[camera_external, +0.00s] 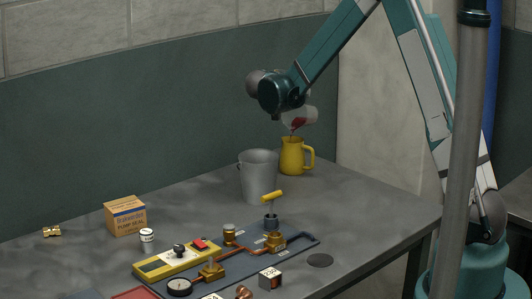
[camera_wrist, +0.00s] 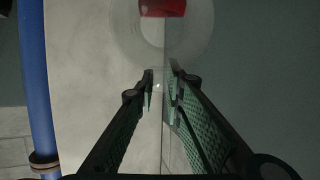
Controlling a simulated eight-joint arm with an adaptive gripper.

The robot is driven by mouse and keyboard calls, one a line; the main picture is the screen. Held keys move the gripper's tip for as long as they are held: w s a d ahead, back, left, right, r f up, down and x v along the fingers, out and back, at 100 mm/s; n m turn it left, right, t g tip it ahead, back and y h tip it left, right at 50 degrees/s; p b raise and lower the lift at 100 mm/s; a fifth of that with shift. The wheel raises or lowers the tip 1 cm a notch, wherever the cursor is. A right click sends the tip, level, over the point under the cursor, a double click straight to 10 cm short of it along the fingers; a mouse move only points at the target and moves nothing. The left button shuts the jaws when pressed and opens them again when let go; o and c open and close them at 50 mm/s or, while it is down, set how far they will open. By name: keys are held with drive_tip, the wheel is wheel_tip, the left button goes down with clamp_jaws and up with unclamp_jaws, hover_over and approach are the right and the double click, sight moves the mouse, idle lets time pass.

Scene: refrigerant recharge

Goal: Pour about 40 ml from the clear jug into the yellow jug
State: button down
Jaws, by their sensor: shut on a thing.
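The clear jug (camera_external: 311,116) is tipped over above the yellow jug (camera_external: 292,158), with red liquid (camera_external: 298,123) gathered toward its lower left side. A faint reddish streak shows near its low edge; I cannot tell whether liquid is falling. The yellow jug stands upright on the table, its handle to the right. The inside of the yellow jug is hidden. My gripper (camera_wrist: 160,84) is shut on the clear jug, whose round, see-through form (camera_wrist: 125,38) with red liquid (camera_wrist: 162,8) fills the top of the wrist view.
A grey bucket (camera_external: 257,178) stands close to the left of the yellow jug. A blue board (camera_external: 210,272) with brass fittings, a yellow gauge unit (camera_external: 176,260), a cardboard box (camera_external: 125,216) and a white can (camera_external: 147,239) lie nearer. The table's right side is mostly clear.

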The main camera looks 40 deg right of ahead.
drive_tip(key=shift+w+d, duration=0.25)
drive_tip(key=shift+d, duration=0.25)
drive_tip(key=shift+s+a+r+t+h+b, duration=0.2)
drive_tip(key=shift+t+h+b, duration=0.25)
drive_tip(key=shift+b, duration=0.3)
idle(1.3)
drive_tip(key=shift+w+d+r, duration=0.1)
drive_tip(key=shift+w, duration=0.05)
drive_tip(key=p, duration=0.1)
drive_tip(key=d+g+y+p, duration=0.1)
drive_tip(key=shift+w+d+y+p, duration=0.2)
drive_tip(key=shift+y+p, duration=0.05)
drive_tip(key=shift+p, duration=0.1)
drive_tip(key=shift+w+d+r+g+y+p, duration=0.15)
drive_tip(key=shift+d+g+y+p, duration=0.1)
drive_tip(key=shift+d+y+p, duration=0.35)
drive_tip(key=shift+w+f, duration=0.1)
drive_tip(key=shift+f, duration=0.3)
drive_tip(key=shift+d+f+y, duration=0.15)
drive_tip(key=shift+d+y, duration=0.05)
drive_tip(key=shift+y, duration=0.1)
